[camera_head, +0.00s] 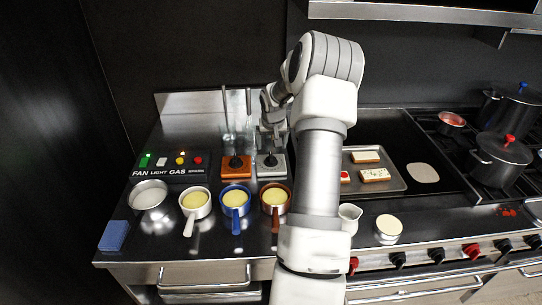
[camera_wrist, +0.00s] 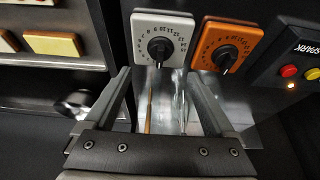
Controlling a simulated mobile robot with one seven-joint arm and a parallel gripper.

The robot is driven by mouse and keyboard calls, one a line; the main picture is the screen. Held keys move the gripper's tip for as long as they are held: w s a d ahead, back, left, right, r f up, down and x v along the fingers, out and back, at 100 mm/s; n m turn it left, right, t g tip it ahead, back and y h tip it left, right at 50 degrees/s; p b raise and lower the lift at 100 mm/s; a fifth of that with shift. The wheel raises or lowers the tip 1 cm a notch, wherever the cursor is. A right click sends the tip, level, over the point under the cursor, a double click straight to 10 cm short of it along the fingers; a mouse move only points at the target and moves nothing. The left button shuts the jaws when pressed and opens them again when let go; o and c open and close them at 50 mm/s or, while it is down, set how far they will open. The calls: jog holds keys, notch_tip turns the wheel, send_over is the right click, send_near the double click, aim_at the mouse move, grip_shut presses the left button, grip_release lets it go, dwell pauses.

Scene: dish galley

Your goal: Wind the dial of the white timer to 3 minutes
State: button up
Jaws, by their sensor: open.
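The white timer (camera_wrist: 143,35) is a pale square plate with a number ring and a black dial (camera_wrist: 160,48). In the wrist view it lies at the top, just beyond my open, empty gripper (camera_wrist: 165,85). The dial's pointer setting is too small to read surely. In the head view the white timer (camera_head: 271,172) stands on the counter to the right of an orange timer (camera_head: 236,169), and my gripper (camera_head: 272,125) is above and behind it, partly hidden by my arm. The orange timer also shows in the wrist view (camera_wrist: 240,37). My gripper appears apart from both timers.
A control box (camera_head: 172,167) with coloured buttons stands left of the timers. Several pans, including a blue one (camera_head: 235,198), line up in front. A tray (camera_head: 396,182) with bread lies right of my arm. Upright utensils (camera_head: 226,110) stand behind the timers, close to my gripper.

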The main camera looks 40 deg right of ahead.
aim_at(271, 156)
jog(key=p+x, duration=0.1)
jog(key=x, duration=0.8)
jog(key=shift+f, duration=0.15)
jog(key=c, duration=1.4)
jog(key=shift+o, duration=0.2)
jog(key=shift+f+b, duration=0.15)
jog(key=shift+b, duration=0.4)
